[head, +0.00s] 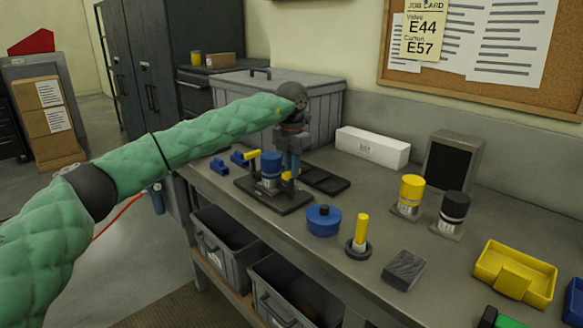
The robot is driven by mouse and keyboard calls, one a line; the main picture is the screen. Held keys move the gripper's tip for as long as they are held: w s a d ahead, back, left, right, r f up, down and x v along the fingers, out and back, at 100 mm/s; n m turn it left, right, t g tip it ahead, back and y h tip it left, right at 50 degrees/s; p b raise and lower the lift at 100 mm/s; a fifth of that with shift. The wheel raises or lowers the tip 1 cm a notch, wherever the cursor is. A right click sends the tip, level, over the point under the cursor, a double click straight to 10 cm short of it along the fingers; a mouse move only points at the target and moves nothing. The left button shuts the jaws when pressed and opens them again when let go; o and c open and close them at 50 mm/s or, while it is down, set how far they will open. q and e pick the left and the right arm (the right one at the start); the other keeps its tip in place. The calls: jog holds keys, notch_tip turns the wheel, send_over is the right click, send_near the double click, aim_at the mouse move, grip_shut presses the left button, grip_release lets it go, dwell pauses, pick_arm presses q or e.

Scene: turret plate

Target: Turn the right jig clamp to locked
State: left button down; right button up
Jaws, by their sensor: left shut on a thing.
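A dark jig plate (281,207) lies on the bench, with a blue-topped cylinder (271,166) standing upright on it. The left jig clamp has a yellow handle (252,155) just left of the cylinder's top. The right jig clamp shows a small yellow part (287,176) at the cylinder's right side. My left gripper (291,168) points down over this clamp and is shut on it; its fingers hide much of the clamp, so I cannot tell how it is turned. My right gripper is not in view.
A blue round part (323,221), a yellow post on a black base (359,236) and a grey block (404,270) stand right of the jig. Yellow (409,195) and black (453,212) cylinders stand farther right. A grey case (330,108) is behind.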

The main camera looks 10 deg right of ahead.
pick_arm(q)
jog(key=shift+r, duration=0.1)
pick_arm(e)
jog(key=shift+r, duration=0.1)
pick_arm(q)
jog(key=c, duration=1.4)
grip_release()
jog(key=shift+o, duration=0.2)
jog(key=shift+r, duration=0.35)
notch_tip(320, 180, up, 7)
jog(key=shift+r+b, duration=0.1)
jog(key=shift+b, duration=0.55)
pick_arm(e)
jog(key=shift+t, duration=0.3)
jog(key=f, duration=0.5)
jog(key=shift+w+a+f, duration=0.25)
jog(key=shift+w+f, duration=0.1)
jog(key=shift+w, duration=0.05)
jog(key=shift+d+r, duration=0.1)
